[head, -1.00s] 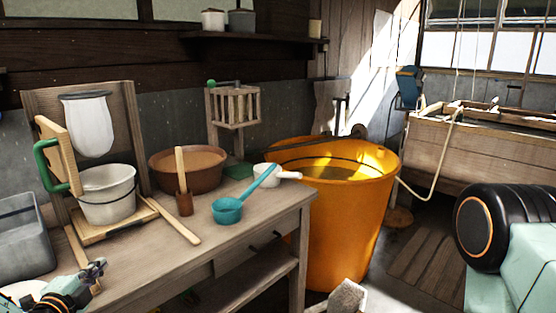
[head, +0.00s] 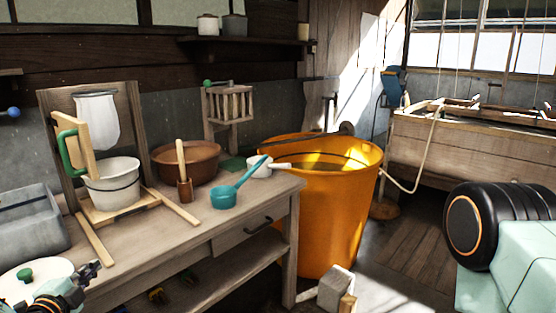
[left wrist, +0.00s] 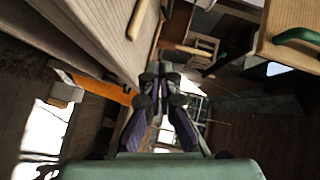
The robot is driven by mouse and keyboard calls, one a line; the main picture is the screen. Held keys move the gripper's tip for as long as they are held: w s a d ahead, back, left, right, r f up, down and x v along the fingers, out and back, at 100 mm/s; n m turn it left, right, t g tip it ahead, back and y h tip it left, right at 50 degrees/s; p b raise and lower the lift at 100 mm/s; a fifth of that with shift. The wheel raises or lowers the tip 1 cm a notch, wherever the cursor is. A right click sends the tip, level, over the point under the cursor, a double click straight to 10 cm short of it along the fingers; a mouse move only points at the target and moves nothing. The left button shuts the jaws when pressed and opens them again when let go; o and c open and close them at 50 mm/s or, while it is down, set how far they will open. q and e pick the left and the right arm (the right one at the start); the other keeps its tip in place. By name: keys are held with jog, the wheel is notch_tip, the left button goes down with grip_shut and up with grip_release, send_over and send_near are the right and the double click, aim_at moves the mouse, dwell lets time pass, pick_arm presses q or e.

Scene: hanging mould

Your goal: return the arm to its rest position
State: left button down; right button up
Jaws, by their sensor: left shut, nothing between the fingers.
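My left gripper (head: 85,276) shows at the lower left of the head view, beside a white round lid with a green knob (head: 25,274). In the left wrist view its two fingers (left wrist: 162,75) are together, with nothing between them. My right gripper is not in view. The wooden bench (head: 150,240) lies just beyond the left gripper. On it stand a white bucket (head: 112,190) on a wooden frame and a grey tub (head: 27,225).
A brown bowl (head: 190,168), a teal ladle (head: 228,196) and a white dipper (head: 262,168) are on the bench. A large orange tub (head: 330,220) stands at its right end. A wooden vat (head: 450,150) is at the back right.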

pick_arm(q)
jog(key=f+n, duration=0.1)
jog(key=f+n+g, duration=0.1)
jog(key=n, duration=0.1)
jog(key=s+d+f+n, duration=0.1)
jog(key=n, duration=0.1)
jog(key=shift+f+g, duration=0.25)
jog(key=shift+g, duration=0.05)
jog(key=s+d+f+n+g+h, duration=0.2)
jog(key=s+d+f+n+g, duration=0.6)
jog(key=s+d+f, duration=0.4)
jog(key=s+d+f+n+g, duration=0.1)
jog(key=s+d, duration=0.4)
jog(key=s, duration=0.8)
jog(key=s+d+f+g, duration=0.2)
jog(key=s+d+g, duration=0.2)
jog(key=s, duration=0.8)
jog(key=shift+s+d+f+n+g+y, duration=0.35)
jog(key=shift+n+g+y, duration=0.05)
jog(key=shift+g, duration=0.4)
